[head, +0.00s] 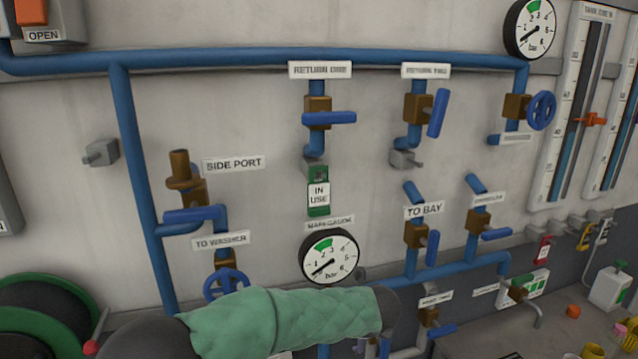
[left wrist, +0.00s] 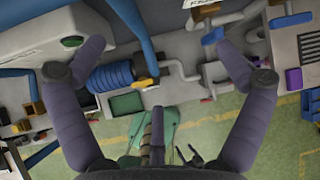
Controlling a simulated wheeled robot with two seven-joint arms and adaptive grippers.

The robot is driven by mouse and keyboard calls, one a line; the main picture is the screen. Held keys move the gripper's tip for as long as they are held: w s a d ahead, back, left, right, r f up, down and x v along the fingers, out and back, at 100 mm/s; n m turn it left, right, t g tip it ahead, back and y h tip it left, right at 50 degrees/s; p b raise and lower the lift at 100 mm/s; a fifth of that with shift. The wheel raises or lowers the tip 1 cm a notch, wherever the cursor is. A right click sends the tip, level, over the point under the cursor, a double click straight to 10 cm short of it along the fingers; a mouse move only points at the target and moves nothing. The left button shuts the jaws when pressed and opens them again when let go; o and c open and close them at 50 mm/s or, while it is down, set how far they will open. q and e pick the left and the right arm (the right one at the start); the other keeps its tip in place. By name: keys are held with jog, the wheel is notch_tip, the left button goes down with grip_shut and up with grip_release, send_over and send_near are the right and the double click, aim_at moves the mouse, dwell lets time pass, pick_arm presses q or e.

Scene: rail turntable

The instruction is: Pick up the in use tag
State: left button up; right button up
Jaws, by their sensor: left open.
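The in use tag (head: 318,196) is a green tag with a white "IN USE" label. In the head view it hangs on the wall under the RETURN ONE valve (head: 318,113) and above a round gauge (head: 329,255). My left gripper (left wrist: 160,75) is open, its two dark fingers spread wide in the left wrist view with nothing between them. The tag cannot be made out in that view. In the head view my green-sleeved arm crosses the bottom, below the gauge, and the gripper's fingers do not show. My right gripper is not in view.
Blue pipes (head: 250,57) with brass valves and blue handles surround the tag on the wall. A small grey bracket (head: 101,152) juts out at left. A red tag (head: 543,249) hangs at right above a bench (head: 560,345) with small items. Bare wall lies left of the tag.

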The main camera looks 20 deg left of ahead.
pick_arm(q)
notch_tip(320, 180, up, 17)
jog(key=a+m+t+y+p, duration=0.2)
jog(key=a+t, duration=0.1)
jog(key=t+y+p, duration=0.1)
jog(key=y+p, duration=0.1)
jog(key=y, duration=0.1)
send_near(315, 200)
jog(key=shift+m, duration=0.3)
jog(key=x, duration=0.4)
jog(key=shift+w+a+f, duration=0.2)
jog(key=shift+a+f, duration=0.05)
jog(key=shift+f, duration=0.05)
jog(key=shift+r+p+x, duration=0.2)
jog(key=shift+p+x, duration=0.35)
jog(key=shift+x, duration=2.2)
jog(key=shift+c, duration=0.8)
jog(key=c, duration=0.9)
